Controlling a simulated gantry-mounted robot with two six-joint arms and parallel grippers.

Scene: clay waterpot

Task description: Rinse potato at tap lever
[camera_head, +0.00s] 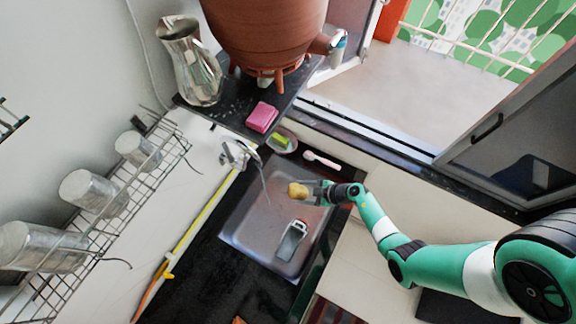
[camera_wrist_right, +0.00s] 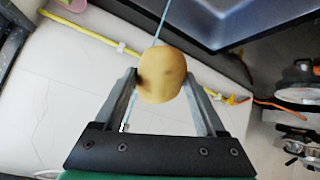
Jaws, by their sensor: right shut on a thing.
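A yellow-brown potato (camera_head: 297,190) is in my right gripper (camera_head: 313,189), above the right half of the metal sink (camera_head: 256,240). In the right wrist view the potato (camera_wrist_right: 161,74) sits between the two fingertips (camera_wrist_right: 161,84), which are shut on it. The chrome tap (camera_head: 236,152) stands at the sink's back left corner. A thin water stream (camera_head: 265,188) runs from it into the sink, to the left of the potato and apart from it in the head view. My left gripper does not show.
A grey grater-like tool (camera_head: 293,241) lies in the sink. Behind it are a soap dish (camera_head: 282,139), a pink-white brush (camera_head: 321,160), a pink sponge (camera_head: 262,117) and a clay waterpot (camera_head: 262,35). A wire rack (camera_head: 110,205) with steel canisters hangs at left.

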